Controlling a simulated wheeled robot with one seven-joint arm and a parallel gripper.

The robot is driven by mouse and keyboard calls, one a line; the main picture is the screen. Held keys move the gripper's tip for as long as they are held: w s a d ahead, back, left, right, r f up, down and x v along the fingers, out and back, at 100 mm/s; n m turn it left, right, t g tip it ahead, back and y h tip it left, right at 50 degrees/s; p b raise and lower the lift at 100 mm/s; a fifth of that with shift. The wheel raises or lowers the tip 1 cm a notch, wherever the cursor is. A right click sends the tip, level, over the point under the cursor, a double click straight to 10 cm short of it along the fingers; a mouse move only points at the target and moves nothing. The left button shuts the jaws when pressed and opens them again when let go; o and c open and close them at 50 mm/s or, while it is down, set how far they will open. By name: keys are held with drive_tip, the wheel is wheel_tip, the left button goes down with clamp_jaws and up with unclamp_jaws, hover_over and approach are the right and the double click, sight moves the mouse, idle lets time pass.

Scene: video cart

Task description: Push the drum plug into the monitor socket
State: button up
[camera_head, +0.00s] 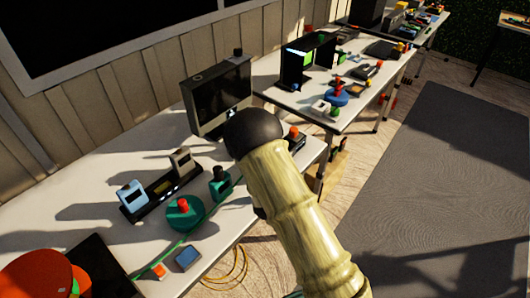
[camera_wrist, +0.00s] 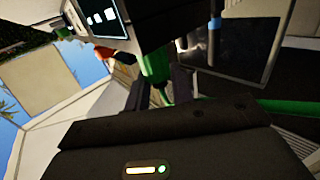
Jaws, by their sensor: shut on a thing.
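The green drum plug (camera_wrist: 155,66) is between the two dark fingers of my gripper (camera_wrist: 161,86) in the wrist view. Its upper end meets the edge of a grey housing (camera_wrist: 158,30); I cannot tell whether it is in a socket. Green cable (camera_wrist: 285,107) runs off to the right. In the head view the monitor (camera_head: 210,98) stands upright on the near table, with a dark screen. The green drum (camera_head: 184,219) with a red knob sits nearer. My arm's dark wrist hides my gripper, the plug and any socket in the head view.
A black rack with two light-coloured devices (camera_head: 160,188) and a small green device (camera_head: 220,184) stand on the near table (camera_head: 110,165). A blue drum (camera_head: 338,97) and a black monitor (camera_head: 300,62) stand on the table beyond. The grey mat (camera_head: 440,180) at right is clear.

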drive_tip(key=o, duration=1.1)
drive_tip(key=shift+c, duration=0.2)
drive_tip(key=shift+f, duration=0.1)
drive_tip(key=s+d+p, duration=0.1)
drive_tip(key=s+p, duration=0.2)
drive_tip(key=s, duration=1.4)
drive_tip(key=shift+s+p, duration=0.2)
drive_tip(key=shift+p, duration=0.15)
drive_tip(key=shift+w+d, duration=0.1)
